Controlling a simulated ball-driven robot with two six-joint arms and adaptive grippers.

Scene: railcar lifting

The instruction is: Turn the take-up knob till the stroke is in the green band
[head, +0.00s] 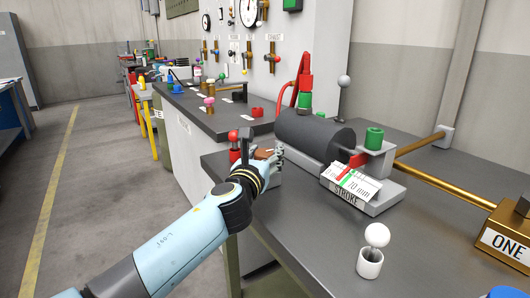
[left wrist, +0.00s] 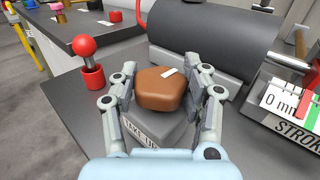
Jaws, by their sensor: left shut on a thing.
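The take-up knob (left wrist: 160,88) is a brown, rounded block with a white mark on top, on a grey base labelled TAKE UP (left wrist: 145,133). My left gripper (left wrist: 162,95) has its fingers on both sides of the knob and is shut on it. In the head view the left gripper (head: 270,160) partly hides the knob. The white STROKE scale (head: 352,187) stands right of the knob, with green and red marks and 70 mm at one end. A red piece (head: 357,160) sits at its upper edge; I cannot tell its exact reading. My right gripper is not in view.
A dark cylinder (head: 312,135) lies behind the knob. A red ball-topped lever (left wrist: 85,48) stands close to its left.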

